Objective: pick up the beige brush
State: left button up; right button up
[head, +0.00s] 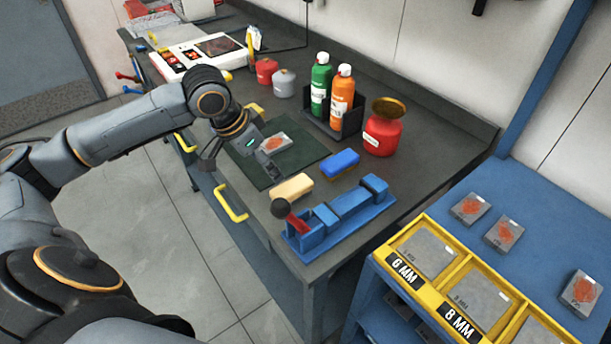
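The beige brush (292,187) lies on the dark workbench, by the near right edge of a dark green mat (306,150). It is a small block, and nothing visible holds it. My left gripper (240,168) is over the bench's front edge and the mat's left part, to the left of the beige brush and apart from it. Its fingers are spread wide, with nothing seen between them. My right gripper is not in view.
A blue brush (340,162) lies right of the beige one. A blue clamp (338,215) with a red, ball-ended lever stands just in front. A plate with an orange patch (276,143) lies on the mat. Bottles (341,95) and a red can (382,135) stand behind.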

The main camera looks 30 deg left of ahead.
aim_at(288, 188)
pick_arm(q)
jog(key=x, duration=0.7)
jog(key=shift+w+f+p, duration=0.3)
jog(key=shift+p, duration=0.1)
jog(key=shift+w+f, duration=0.1)
jog(key=shift+f, duration=0.15)
jog(key=shift+p+x, duration=0.4)
jog(key=shift+x, duration=1.75)
jog(key=shift+w+d+f, duration=0.15)
jog(key=shift+d+f, duration=0.05)
jog(key=shift+f, duration=0.05)
jog(key=shift+c, duration=0.2)
jog(key=c, duration=1.3)
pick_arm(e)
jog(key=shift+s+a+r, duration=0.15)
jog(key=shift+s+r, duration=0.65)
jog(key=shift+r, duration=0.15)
